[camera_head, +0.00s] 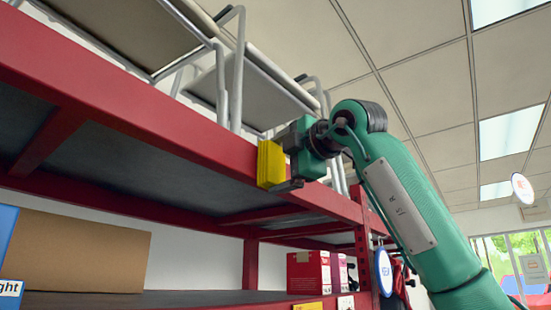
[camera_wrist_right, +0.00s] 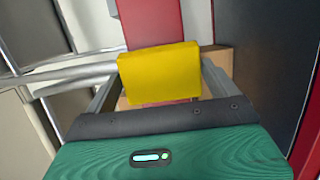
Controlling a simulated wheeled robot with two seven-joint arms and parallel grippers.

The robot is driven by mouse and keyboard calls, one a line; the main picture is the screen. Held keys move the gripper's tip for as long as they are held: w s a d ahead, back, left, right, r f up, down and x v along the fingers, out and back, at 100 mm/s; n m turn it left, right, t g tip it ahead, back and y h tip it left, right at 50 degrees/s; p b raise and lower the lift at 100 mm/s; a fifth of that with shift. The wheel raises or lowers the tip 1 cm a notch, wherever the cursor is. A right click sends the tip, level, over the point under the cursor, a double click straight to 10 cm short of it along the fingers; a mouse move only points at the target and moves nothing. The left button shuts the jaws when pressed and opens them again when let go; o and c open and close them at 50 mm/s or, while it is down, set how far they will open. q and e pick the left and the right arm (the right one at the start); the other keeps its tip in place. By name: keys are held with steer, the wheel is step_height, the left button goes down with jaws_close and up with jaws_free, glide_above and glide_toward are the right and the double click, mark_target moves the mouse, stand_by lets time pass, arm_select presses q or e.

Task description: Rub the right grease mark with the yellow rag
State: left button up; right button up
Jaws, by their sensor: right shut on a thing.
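The yellow rag (camera_head: 270,164) is a folded block held at the front of the red shelf beam (camera_head: 120,96) in the head view. My right gripper (camera_head: 284,163) is shut on it. In the right wrist view, the rag (camera_wrist_right: 160,73) sits between the two fingers of the right gripper (camera_wrist_right: 158,80), with the red beam (camera_wrist_right: 152,22) beyond it. The rag appears at or very near the beam's face; I cannot tell if it touches. No grease mark shows; it may be hidden behind the rag. My left gripper is not in view.
Folding chairs with metal tube legs (camera_head: 237,80) stand on the upper shelf just above the beam. A cardboard box (camera_head: 75,252) and a red box (camera_head: 308,272) sit on the lower shelf. Round signs (camera_head: 384,272) hang at the right. Open room lies right of the rack.

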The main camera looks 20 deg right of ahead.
steer(key=shift+w+d, duration=0.7)
steer(key=shift+d, duration=0.3)
steer(key=shift+s+a+b, duration=0.45)
steer(key=shift+s+a, duration=0.2)
steer(key=shift+a, duration=0.3)
steer(key=shift+s+a, duration=0.55)
steer(key=shift+a, duration=0.25)
steer(key=shift+s+d+b, duration=0.2)
steer(key=shift+s+b, duration=0.1)
steer(key=shift+b, duration=0.25)
steer(key=shift+s+d+f, duration=0.1)
steer(key=shift+s+d, duration=0.1)
steer(key=shift+s, duration=0.05)
steer(key=shift+s+d+b, duration=0.85)
steer(key=shift+s+d, duration=0.55)
steer(key=shift+s, duration=0.3)
